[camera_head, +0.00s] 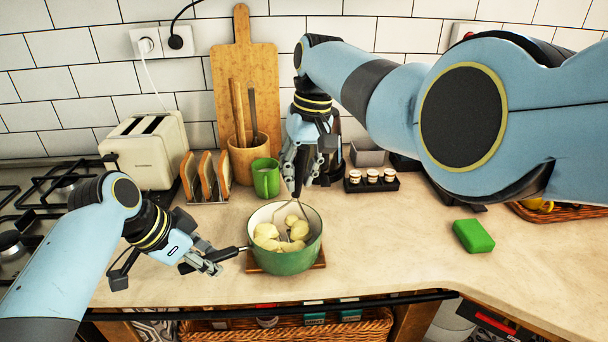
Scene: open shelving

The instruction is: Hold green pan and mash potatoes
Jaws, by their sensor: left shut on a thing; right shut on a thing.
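The green pan (284,262) stands on a wooden trivet (318,262) on the counter. Several pale potatoes (268,233) lie inside it. Its dark handle (226,254) points left. My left gripper (212,262) is shut on that handle, beside the pan. My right gripper (300,178) is above the pan's back rim, pointing down, shut on the masher (296,192). The masher's lower part reaches down into the pan among the potatoes. The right gripper's fingers hide most of the masher's grip.
A toaster (146,150), a toast rack with bread (205,178), a green mug (266,178) and a utensil holder (248,158) stand behind. Small jars (372,177) stand right of my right gripper. A green sponge (473,236) lies on the right. A stove (40,205) is at left. Counter between pan and sponge is clear.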

